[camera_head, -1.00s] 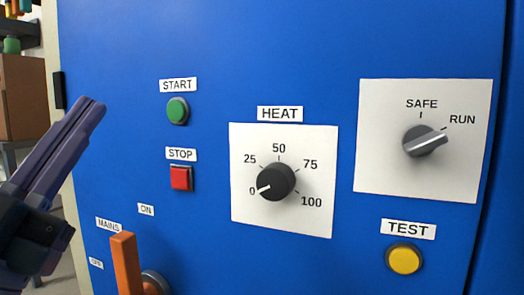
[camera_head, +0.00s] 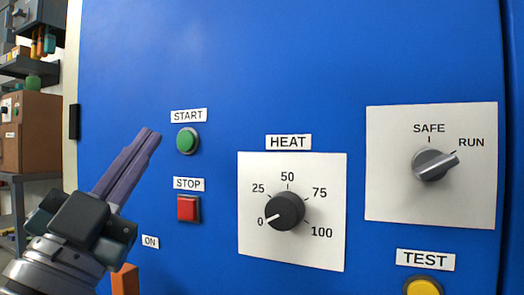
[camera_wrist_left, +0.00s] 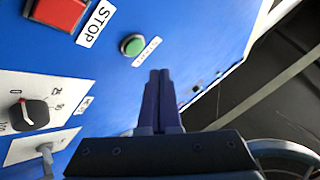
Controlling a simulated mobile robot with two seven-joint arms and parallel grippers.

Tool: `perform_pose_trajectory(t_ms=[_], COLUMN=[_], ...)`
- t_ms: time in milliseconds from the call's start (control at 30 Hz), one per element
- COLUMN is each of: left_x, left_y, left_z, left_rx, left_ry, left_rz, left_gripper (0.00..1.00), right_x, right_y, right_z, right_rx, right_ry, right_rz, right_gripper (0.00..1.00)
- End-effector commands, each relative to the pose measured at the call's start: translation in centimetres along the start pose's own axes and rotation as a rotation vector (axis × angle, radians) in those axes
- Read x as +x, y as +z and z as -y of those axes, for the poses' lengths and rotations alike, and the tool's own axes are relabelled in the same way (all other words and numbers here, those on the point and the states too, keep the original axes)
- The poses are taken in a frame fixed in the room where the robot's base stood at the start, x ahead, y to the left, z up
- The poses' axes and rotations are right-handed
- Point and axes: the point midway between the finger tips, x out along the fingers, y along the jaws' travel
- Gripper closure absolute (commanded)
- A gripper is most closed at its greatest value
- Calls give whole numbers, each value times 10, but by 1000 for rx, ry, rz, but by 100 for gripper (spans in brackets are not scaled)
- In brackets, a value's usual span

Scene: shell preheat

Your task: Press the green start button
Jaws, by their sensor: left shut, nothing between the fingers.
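The green start button (camera_head: 187,140) is round, in a grey ring, below the START label (camera_head: 188,116) on the blue panel (camera_head: 300,60). It also shows in the left wrist view (camera_wrist_left: 132,45), ahead and slightly left of the fingertips. My left gripper (camera_head: 152,138) is shut and empty, its purple fingers together and pointing up and right towards the panel. In the head view its tips are just left of the button, with a gap between them. In the left wrist view the fingertips (camera_wrist_left: 159,75) are also apart from the button. My right gripper is out of view.
The red STOP button (camera_head: 188,208) sits just below the start button. The HEAT dial (camera_head: 285,211) points near 0. The selector knob (camera_head: 434,164) points to RUN. A yellow TEST button (camera_head: 423,287) is lower right. An orange handle (camera_head: 125,280) is below the left gripper.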

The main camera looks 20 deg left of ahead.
Motion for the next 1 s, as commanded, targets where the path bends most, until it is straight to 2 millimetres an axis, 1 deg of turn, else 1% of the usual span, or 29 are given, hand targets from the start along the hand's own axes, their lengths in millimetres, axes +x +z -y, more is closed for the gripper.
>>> perform_pose_trajectory(t_ms=[33, 100, 333, 1000], left_x=[3, 8, 19, 20], left_y=[4, 8, 14, 14], left_z=[-4, -8, -14, -15], left_rx=[0, 0, 0, 0], left_ry=[-1, -1, 0, 0], left_rz=[-3, -2, -1, 0], left_gripper=[100, 100, 100, 100], right_x=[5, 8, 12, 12], right_y=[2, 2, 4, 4], right_z=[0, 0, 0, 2], right_rx=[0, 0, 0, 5], right_ry=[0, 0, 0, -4], right_rz=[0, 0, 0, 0], right_gripper=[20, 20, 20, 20])
